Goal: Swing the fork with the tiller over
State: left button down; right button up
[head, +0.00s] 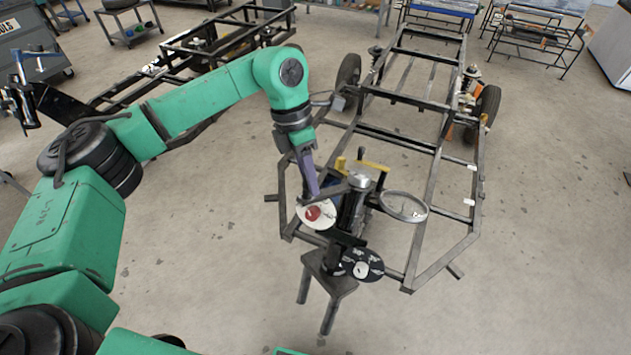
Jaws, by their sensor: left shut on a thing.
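The fork (330,278) is a dark block with two prongs pointing down and forward, at the near end of a dark tubular frame (436,148). A steering column (347,212) rises above it. The dark tiller bar (333,191) reaches left from the top of the column, with a purple grip (308,172) near its left end. My left gripper (307,165) comes down from above and is shut on the tiller's grip; its fingertips are partly hidden. My right gripper is out of view.
A white disc with a red centre (317,213) and a black labelled disc (365,265) sit close to the column. A ring (403,206) is to its right. Wheels (347,82) flank the frame. Another frame (205,45) stands behind left. The near right floor is clear.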

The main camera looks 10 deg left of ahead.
pick_arm(q)
jog(key=shift+w+a, duration=0.15)
jog(key=shift+w, duration=0.05)
jog(key=shift+r, duration=0.1)
jog(key=c, duration=0.6)
grip_release()
jog(key=b+v, duration=0.1)
jog(key=v, duration=1.3)
jog(key=shift+a+r, duration=0.15)
jog(key=shift+w, duration=0.1)
